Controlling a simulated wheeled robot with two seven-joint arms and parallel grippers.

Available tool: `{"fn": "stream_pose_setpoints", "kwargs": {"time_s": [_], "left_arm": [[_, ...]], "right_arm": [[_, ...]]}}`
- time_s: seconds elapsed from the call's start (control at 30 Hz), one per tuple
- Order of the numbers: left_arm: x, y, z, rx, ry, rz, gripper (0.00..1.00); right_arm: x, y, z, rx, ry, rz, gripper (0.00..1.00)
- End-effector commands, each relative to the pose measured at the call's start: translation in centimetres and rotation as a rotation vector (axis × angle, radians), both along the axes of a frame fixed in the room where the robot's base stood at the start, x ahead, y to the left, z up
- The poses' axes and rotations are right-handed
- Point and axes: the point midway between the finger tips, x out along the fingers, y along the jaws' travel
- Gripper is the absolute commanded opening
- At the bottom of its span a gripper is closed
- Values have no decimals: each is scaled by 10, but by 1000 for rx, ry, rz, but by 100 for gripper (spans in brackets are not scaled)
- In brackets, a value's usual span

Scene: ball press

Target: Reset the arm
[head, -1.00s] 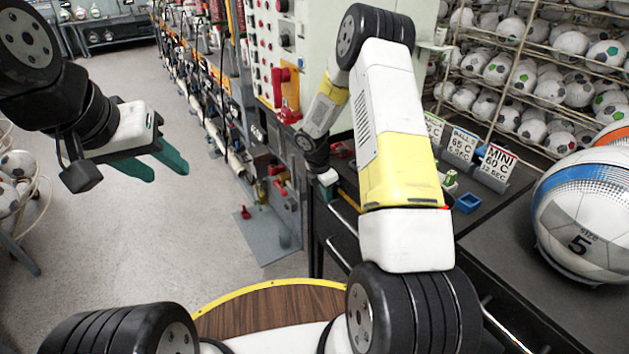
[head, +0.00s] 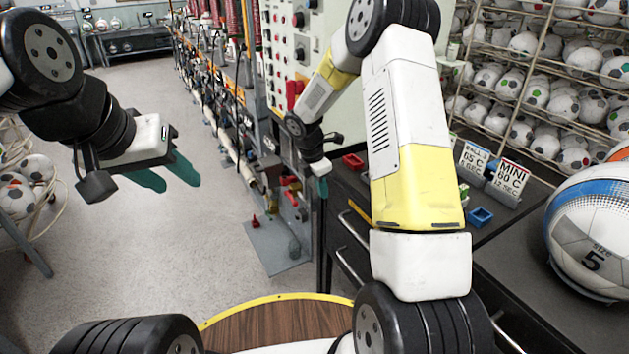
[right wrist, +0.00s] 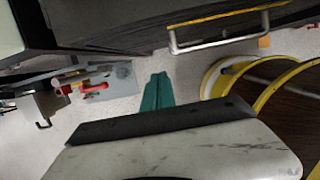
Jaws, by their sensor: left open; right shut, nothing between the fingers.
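My left gripper (head: 170,178) hangs at the left of the head view above the bare floor. Its two teal fingers are apart, with nothing between them. My right gripper (head: 322,188) is beyond my right arm in the head view, beside the front of the dark workbench. In the right wrist view its teal fingers (right wrist: 157,92) are together and empty, over the floor.
The dark workbench (head: 347,228) has metal drawer handles and carries sign cards (head: 508,178), a blue tray (head: 480,216) and a large ball (head: 592,235). The press machine (head: 282,60) stands behind my right gripper. Grey floor (head: 215,235) is clear at left centre.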

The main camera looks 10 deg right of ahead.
Motion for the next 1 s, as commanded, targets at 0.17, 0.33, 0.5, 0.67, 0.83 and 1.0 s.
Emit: {"fn": "stream_pose_setpoints", "kwargs": {"time_s": [0.17,0.33,0.5,0.67,0.83,1.0], "left_arm": [[0,0,0,0,0,0,43],[0,0,0,0,0,0,43],[0,0,0,0,0,0,43],[0,0,0,0,0,0,43],[0,0,0,0,0,0,43],[0,0,0,0,0,0,43]], "right_arm": [[-9,-2,36,21,-47,-99,0],[-41,-10,108,94,-157,-370,0],[-89,-13,173,207,-260,-680,0],[-141,-13,219,343,-336,-970,0],[-198,-8,253,517,-385,-1267,0],[-249,0,271,699,-387,-1535,0]]}}
